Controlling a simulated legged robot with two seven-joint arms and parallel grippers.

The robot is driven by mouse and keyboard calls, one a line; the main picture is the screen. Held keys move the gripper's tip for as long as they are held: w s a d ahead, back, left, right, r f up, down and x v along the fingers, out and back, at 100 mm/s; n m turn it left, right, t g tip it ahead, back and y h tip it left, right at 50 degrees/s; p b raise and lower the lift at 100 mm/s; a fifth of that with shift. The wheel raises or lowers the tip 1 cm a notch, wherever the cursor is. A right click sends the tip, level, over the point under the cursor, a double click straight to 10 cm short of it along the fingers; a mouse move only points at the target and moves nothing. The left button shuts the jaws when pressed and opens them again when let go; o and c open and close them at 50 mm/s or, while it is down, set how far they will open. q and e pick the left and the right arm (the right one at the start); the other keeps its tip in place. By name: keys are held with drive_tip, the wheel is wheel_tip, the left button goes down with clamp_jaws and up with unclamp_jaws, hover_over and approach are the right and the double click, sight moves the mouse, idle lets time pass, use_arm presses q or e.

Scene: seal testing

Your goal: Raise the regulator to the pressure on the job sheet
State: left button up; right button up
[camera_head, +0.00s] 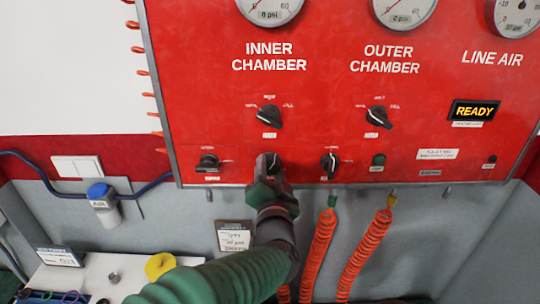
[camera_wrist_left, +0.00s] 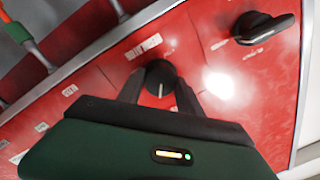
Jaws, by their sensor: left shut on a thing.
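A red test panel (camera_head: 330,75) fills the upper part of the head view. My left gripper (camera_head: 271,166) is shut on a black round knob, seen clearly in the left wrist view (camera_wrist_left: 160,77), in the panel's lower row. A finger lies on each side of it, and a white pointer mark shows on its face. Its label is too small to read, so I cannot confirm it is the regulator. The inner chamber gauge (camera_head: 268,8) and outer chamber gauge (camera_head: 404,12) read 0 psi.
Other black knobs sit close by: inner selector (camera_head: 268,117), outer selector (camera_head: 378,117), lower left (camera_head: 208,162), lower right (camera_head: 330,163). Orange coiled hoses (camera_head: 322,250) hang below the panel. A READY display (camera_head: 474,111) is lit. A yellow ring (camera_head: 160,266) lies on the bench.

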use_arm(q)
drive_tip(key=shift+f, duration=0.1)
drive_tip(key=o, duration=1.4)
drive_tip(key=shift+d, duration=0.15)
drive_tip(key=shift+c, duration=0.2)
drive_tip(key=s+b, duration=0.5)
drive_tip(key=s, duration=1.1)
drive_tip(key=shift+s+d+f+b, duration=0.2)
drive_tip(key=shift+s+d+b, duration=0.15)
drive_tip(key=shift+s+b, duration=0.05)
